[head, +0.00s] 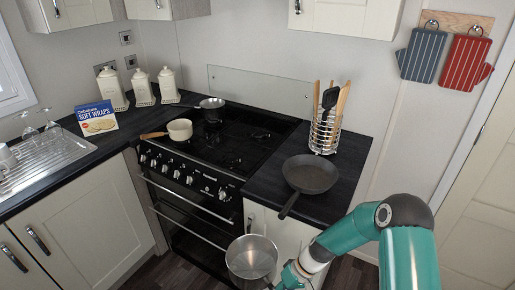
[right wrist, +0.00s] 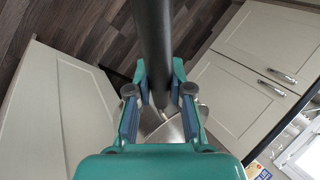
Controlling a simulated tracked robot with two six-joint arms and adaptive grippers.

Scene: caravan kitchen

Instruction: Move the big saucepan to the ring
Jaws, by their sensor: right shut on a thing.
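The big saucepan (head: 250,258) is steel and empty, seen from above in the head view. It hangs in the air in front of the cooker, below worktop height in the picture. My right gripper (head: 288,278) is at its handle side. In the right wrist view my right gripper (right wrist: 159,95) is shut on the dark handle (right wrist: 151,35), and a bit of steel pan shows behind the fingers. The black hob (head: 250,138) has bare rings at the front right (head: 230,159) and back right (head: 262,135). My left gripper is not in view.
A small dark saucepan (head: 211,104) stands at the hob's back left and a cream pan (head: 180,130) at its front left. A frying pan (head: 310,174) lies on the right worktop, its handle over the front edge. A utensil rack (head: 325,135) stands behind it.

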